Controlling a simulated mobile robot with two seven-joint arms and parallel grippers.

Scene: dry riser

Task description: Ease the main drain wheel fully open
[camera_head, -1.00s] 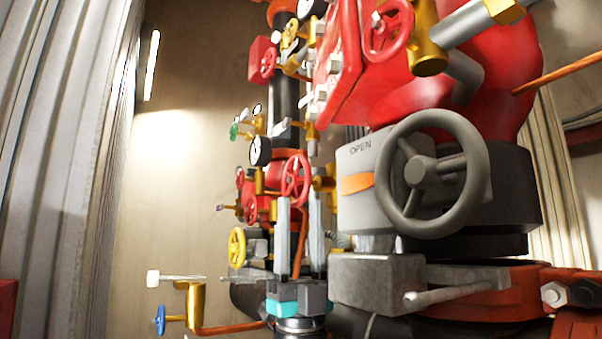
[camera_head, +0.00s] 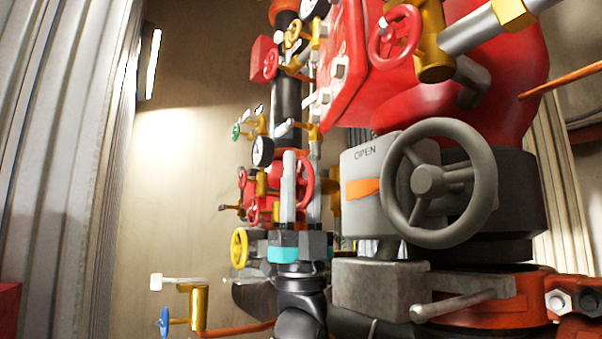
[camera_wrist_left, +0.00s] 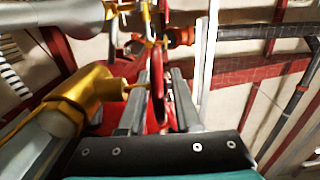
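A red handwheel (camera_head: 307,178) stands on the pipework in the middle of the head view, the one nearest my left gripper. No label marks it as the main drain wheel. My left gripper (camera_head: 301,160) points up at it, with two grey fingers apart. The left finger hides part of the wheel. In the left wrist view, a red wheel (camera_wrist_left: 158,88) shows nearly edge-on between the fingertips (camera_wrist_left: 162,85) of the open gripper. I cannot tell whether either finger touches it. My right gripper is not in view.
A large grey handwheel (camera_head: 438,183) beside a grey box marked OPEN stands close on the right. A yellow wheel (camera_head: 239,248) and a brass valve with a blue wheel (camera_head: 164,322) are lower left. A brass fitting (camera_wrist_left: 80,100) lies left of the fingers.

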